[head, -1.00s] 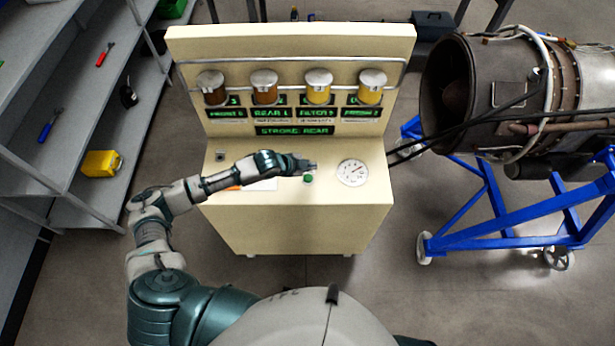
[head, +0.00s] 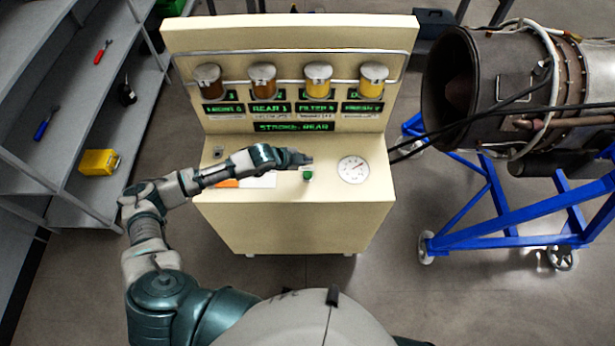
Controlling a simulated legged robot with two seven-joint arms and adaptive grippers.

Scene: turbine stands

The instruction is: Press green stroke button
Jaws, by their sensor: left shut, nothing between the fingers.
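The green button (head: 307,175) sits on the top panel of the cream console (head: 300,225), left of a round white gauge (head: 353,169). My left gripper (head: 306,160) is shut and empty, with its tips just above and behind the button in the picture. A gap shows between the tips and the button, but its height is hard to tell. The display (head: 294,127) reads "STROKE: REAR". My right gripper does not show.
Several amber-filled jars (head: 318,83) line the console's back behind a metal rail. Grey shelves (head: 90,120) with a yellow box (head: 99,162) stand at left. A turbine (head: 500,95) on a blue stand (head: 510,220) is at right, with black cables running to the console.

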